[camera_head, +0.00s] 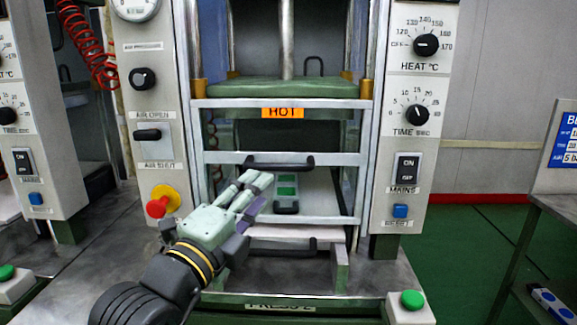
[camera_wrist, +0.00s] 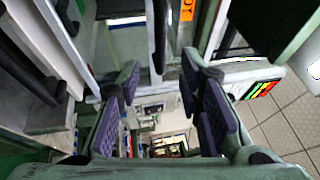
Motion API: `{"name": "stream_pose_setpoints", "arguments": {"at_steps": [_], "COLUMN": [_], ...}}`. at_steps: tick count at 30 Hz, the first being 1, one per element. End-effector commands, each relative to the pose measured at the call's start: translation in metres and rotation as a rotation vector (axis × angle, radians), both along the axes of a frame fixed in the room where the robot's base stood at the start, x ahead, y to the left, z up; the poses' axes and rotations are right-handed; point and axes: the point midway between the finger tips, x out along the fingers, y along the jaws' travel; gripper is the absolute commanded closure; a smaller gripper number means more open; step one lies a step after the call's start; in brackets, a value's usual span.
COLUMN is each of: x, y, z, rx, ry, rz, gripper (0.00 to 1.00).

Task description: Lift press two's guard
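Press two (camera_head: 411,180) stands in front of me, with a "PRESS 2" label low on its front. Its guard (camera_head: 226,158) is a pale barred frame with an orange HOT label, down across the press opening. A black handle (camera_head: 279,162) is fixed to the guard's middle bar. My gripper (camera_head: 257,181) is in front of the opening, just below and left of that handle and seemingly apart from it. In the wrist view, the purple-padded fingers (camera_wrist: 165,80) are spread with nothing between them. Part of the guard's lower left is hidden behind my gripper.
A second black handle (camera_head: 283,247) sits lower, below the guard. A red knob (camera_head: 162,201) is left of my gripper, and a green button (camera_head: 411,299) stands at front right. Another press (camera_head: 37,120) is at left.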

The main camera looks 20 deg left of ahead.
Motion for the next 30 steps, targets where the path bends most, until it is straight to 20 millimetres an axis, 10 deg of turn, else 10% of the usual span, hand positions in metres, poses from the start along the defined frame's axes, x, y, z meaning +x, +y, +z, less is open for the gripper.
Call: {"name": "stream_pose_setpoints", "arguments": {"at_steps": [15,30], "x": [0.085,0.093], "y": [-0.010,-0.011], "z": [0.017,0.017], "rx": [-0.004,-0.002], "ry": [0.000,-0.002], "rz": [-0.002,0.000], "gripper": [0.67,0.73]}}
